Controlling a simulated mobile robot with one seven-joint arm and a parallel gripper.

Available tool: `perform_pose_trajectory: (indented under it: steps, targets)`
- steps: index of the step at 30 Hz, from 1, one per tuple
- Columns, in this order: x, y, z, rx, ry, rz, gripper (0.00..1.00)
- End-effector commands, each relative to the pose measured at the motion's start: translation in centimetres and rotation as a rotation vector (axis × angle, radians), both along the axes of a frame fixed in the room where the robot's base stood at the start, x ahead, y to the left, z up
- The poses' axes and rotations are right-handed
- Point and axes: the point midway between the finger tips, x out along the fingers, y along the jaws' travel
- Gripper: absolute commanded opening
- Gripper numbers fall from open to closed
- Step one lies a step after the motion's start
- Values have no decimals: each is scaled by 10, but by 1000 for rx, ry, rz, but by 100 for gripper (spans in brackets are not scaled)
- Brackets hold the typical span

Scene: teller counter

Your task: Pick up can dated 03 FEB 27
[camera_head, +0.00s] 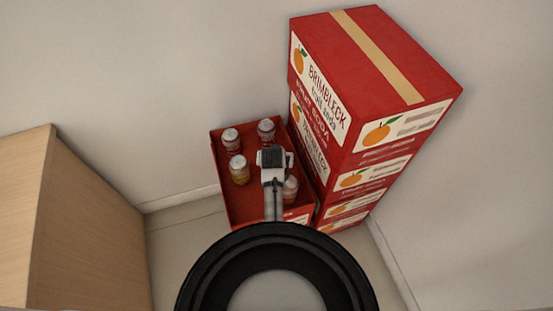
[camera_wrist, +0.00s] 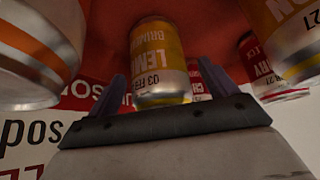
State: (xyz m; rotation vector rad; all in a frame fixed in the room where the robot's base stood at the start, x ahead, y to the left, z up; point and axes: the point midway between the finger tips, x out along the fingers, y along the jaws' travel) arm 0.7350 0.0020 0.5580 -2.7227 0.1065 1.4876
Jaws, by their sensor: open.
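In the wrist view a yellow can (camera_wrist: 160,50) lettered "LEMON" in part shows ahead of my gripper, between its two fingers. In the head view my gripper (camera_head: 274,165) is over the open red box, among several cans, and partly hides the box's right side.
The open red box (camera_head: 226,200) holds other cans: an orange-banded one (camera_wrist: 30,50) close left, a yellow one (camera_wrist: 292,40) close right, a red one (camera_wrist: 262,75) behind. Tall stacked red cartons (camera_head: 360,90) stand right of it. A wooden cabinet (camera_head: 85,220) stands left.

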Motion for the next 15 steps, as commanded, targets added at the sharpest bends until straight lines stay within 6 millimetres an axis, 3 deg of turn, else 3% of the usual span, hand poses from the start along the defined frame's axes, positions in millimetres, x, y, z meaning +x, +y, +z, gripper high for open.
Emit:
perform_pose_trajectory:
  steps: [4,12,15]
  targets:
    - [7,-1,-12,0,1,0,85]
    - [8,-1,-14,0,0,0,85]
    - [8,-1,-14,0,0,0,72]
